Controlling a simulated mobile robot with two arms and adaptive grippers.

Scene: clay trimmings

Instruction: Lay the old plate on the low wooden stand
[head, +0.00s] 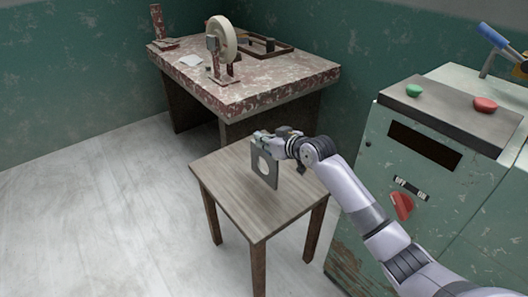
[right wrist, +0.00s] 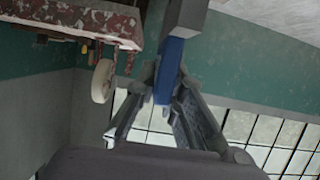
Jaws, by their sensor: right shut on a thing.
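The old plate (head: 271,179) is a dark grey square with a round hole in it. In the head view it hangs upright, on edge, over the low wooden stand (head: 229,190). I cannot tell whether its lower edge touches the stand top. My right gripper (head: 268,138) is shut on the plate's upper edge, and the fingertips are partly hidden there. In the right wrist view a narrow bar, grey above and blue lower down (right wrist: 172,62), runs edge-on between the two fingers. My left gripper is not in view.
A worn workbench (head: 270,100) with a pale wheel (head: 222,40) stands behind the stand. A green machine cabinet (head: 420,125) with a green and a red button stands close on the right. The rest of the stand top is bare, and the floor (head: 100,220) at left is clear.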

